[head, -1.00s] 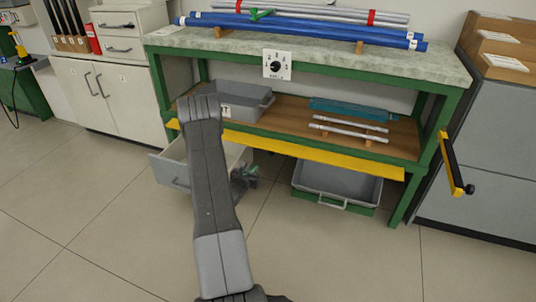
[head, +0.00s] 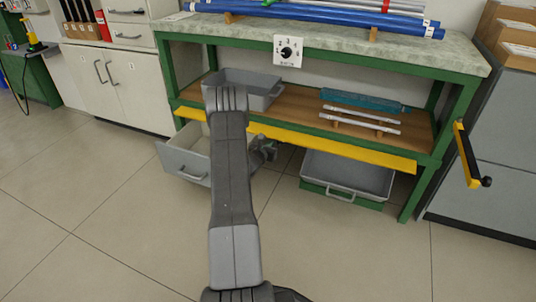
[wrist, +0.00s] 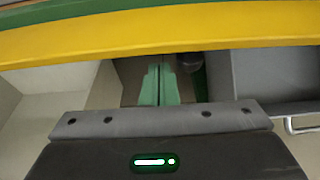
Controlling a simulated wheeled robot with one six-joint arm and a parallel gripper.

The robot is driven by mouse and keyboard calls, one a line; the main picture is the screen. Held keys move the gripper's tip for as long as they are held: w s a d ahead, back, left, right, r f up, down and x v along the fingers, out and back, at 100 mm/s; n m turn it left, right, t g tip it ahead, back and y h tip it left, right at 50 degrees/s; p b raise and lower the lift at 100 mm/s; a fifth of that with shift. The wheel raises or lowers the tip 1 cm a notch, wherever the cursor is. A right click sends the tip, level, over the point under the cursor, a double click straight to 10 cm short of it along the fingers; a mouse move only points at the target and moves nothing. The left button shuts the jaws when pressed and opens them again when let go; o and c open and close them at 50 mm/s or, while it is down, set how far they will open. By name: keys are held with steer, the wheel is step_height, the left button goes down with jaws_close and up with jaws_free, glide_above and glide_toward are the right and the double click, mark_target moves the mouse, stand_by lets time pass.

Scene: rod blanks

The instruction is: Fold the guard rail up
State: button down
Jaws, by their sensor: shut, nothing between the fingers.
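The guard rail (head: 345,152) is a long yellow bar along the front edge of the bench's lower shelf. It juts out low in front of the shelf. In the wrist view the rail (wrist: 150,35) crosses the whole width at the top. My gripper (wrist: 160,72) shows there as two green fingers side by side, shut and empty. Their tips reach the rail's lower edge and seem to lie under it; I cannot tell whether they touch. In the head view my gripper (head: 265,150) is a small dark shape just below the rail, partly hidden by my arm.
The shelf (head: 290,117) bears a grey tray (head: 243,85) and white rods (head: 360,120). A yellow bar with a black handle (head: 467,155) is at the right.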

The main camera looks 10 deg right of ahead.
steer(key=shift+s+r, duration=0.1)
steer(key=shift+r, duration=0.65)
steer(key=shift+r, duration=0.15)
steer(key=shift+r+g+p, duration=0.1)
steer(key=shift+g+p, duration=0.3)
steer(key=shift+p, duration=0.1)
